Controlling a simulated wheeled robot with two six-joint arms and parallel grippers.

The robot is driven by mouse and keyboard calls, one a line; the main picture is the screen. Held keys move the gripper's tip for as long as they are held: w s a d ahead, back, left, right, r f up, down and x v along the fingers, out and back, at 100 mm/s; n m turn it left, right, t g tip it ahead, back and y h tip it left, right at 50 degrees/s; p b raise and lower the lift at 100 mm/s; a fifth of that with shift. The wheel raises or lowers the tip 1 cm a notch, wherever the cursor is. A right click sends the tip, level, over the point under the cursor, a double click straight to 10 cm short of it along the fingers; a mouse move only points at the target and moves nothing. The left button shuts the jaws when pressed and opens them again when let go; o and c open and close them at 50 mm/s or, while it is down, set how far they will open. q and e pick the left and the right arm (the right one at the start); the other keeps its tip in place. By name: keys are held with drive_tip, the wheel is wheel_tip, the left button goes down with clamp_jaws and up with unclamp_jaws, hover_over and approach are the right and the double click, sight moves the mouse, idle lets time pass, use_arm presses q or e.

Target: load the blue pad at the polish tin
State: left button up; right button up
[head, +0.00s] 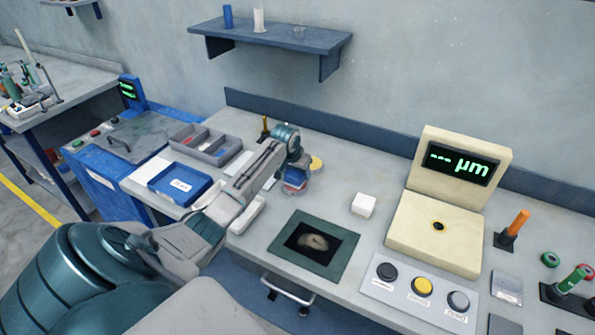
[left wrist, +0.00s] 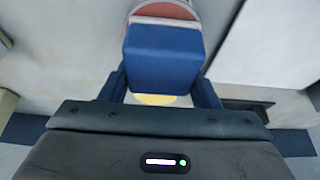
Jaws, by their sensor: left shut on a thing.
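My left gripper (head: 294,176) reaches over the bench and is shut on the blue pad (left wrist: 163,60). In the left wrist view the pad is a dark blue block between the two blue fingers. The polish tin (head: 293,188), round with reddish polish, is at the gripper's tip; its rim also shows in the left wrist view (left wrist: 165,9), just beyond the pad. The pad overlaps the tin's edge in the picture; I cannot tell whether they touch. My right gripper is not in view.
A yellow disc (head: 316,163) lies just behind the gripper. A white block (head: 363,205), a dark framed mat (head: 275,243) and a cream gauge (head: 438,240) stand to the right. A grey divided tray (head: 204,145) and a blue tray (head: 180,183) lie left.

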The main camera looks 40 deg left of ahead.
use_arm(q)
drive_tip(key=shift+f, duration=0.1)
idle(0.3)
drive_tip(key=shift+f, duration=0.35)
idle(0.9)
drive_tip(key=shift+f, duration=0.1)
idle(1.2)
wheel_tip(320, 180, up, 5)
drive_tip(key=p, duration=0.5)
drive_tip(key=shift+p, duration=0.3)
drive_tip(key=shift+r+p, duration=0.55)
drive_tip(key=shift+r, duration=0.55)
drive_tip(key=shift+f, duration=0.1)
